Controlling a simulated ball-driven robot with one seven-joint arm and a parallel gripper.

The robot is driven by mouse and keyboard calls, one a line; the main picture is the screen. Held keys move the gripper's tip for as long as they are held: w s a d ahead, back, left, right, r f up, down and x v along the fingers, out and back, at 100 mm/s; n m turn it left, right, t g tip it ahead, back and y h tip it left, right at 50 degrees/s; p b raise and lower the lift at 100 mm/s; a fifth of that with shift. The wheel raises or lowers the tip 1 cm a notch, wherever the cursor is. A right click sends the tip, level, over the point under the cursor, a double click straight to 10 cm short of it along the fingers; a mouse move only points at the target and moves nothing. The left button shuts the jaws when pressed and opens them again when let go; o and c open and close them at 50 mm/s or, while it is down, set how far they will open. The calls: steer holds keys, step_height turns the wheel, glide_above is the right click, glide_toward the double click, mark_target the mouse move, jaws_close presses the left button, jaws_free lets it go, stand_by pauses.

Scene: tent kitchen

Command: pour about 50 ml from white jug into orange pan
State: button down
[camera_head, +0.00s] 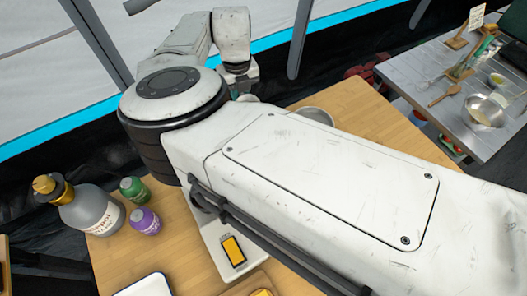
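My arm fills the middle of the view and hides much of the wooden table. My gripper (240,88) is only partly seen at the far end of the arm, low over the back of the table, and its fingers cannot be made out. A small pale rim (247,98) shows just below it; I cannot tell whether this is the white jug or whether the gripper touches it. I cannot make out the orange pan.
A kitchen scale with a yellow display (232,251) is partly under my arm. A grey bottle (92,212), green jar (133,189) and purple jar (145,221) stand left. A metal bowl rim (318,115) shows behind my arm. A second table (440,75) is at right.

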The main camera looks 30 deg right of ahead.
steer(key=shift+s+a+r+t+p, duration=0.1)
steer(key=shift+s+r+t+p, duration=0.35)
steer(key=shift+p, duration=0.45)
steer(key=shift+s+r+t+p, duration=0.2)
steer(key=shift+r+t+p, duration=0.15)
steer(key=shift+r+p, duration=0.35)
steer(key=shift+s+r+t+h+p, duration=0.2)
steer(key=shift+s+t+h+p, duration=0.1)
steer(key=shift+s+t+p, duration=0.4)
steer(key=shift+s+a+t, duration=0.1)
steer(key=shift+s+t, duration=0.2)
steer(key=shift+t, duration=0.3)
steer(key=s+t, duration=0.1)
steer(key=s+r+t, duration=0.1)
steer(key=s, duration=0.1)
steer(key=shift+s+a+r+t+h, duration=0.1)
steer(key=shift+a+t+h, duration=0.1)
steer(key=shift+t+h, duration=0.15)
steer(key=t, duration=0.1)
steer(key=s+r+t+b, duration=0.1)
steer(key=shift+a+t+b, duration=0.15)
steer(key=shift+t+b, duration=0.15)
steer(key=shift+t, duration=0.05)
steer(key=t+b, duration=0.1)
steer(key=b, duration=0.2)
steer(key=s+t+b, duration=0.1)
steer(key=b, duration=0.2)
steer(key=shift+s+a+f+h, duration=0.1)
steer(key=shift+s+f+h, duration=0.1)
steer(key=shift+f+h, duration=0.15)
